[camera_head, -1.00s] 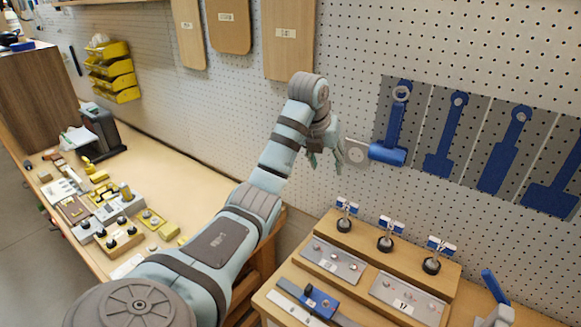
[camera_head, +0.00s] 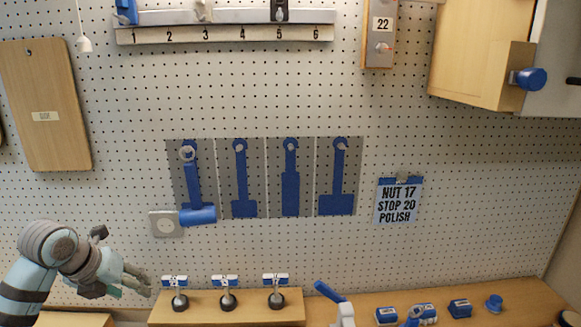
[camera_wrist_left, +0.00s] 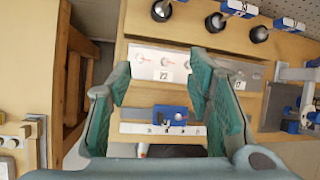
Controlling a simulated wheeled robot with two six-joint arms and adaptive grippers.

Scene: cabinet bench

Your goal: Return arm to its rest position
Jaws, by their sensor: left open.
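My left gripper (camera_head: 136,283) is at the lower left of the head view, in front of the pegboard and left of the bench riser with black-based switches. In the left wrist view my left gripper (camera_wrist_left: 165,90) is open, with two green-padded fingers apart and nothing between them. It hangs over the bench, above a metal plate labelled 22 (camera_wrist_left: 157,65) and a blue block on a rail (camera_wrist_left: 170,115). My right gripper is not in either view.
A blue hammer-like tool (camera_head: 192,190) hangs on the pegboard beside blue tool outlines (camera_head: 290,180). Switches (camera_head: 228,298) stand on the wooden riser (camera_head: 205,319). A blue-handled clamp (camera_head: 333,298) stands to their right. A wooden cabinet (camera_head: 480,60) juts out at upper right.

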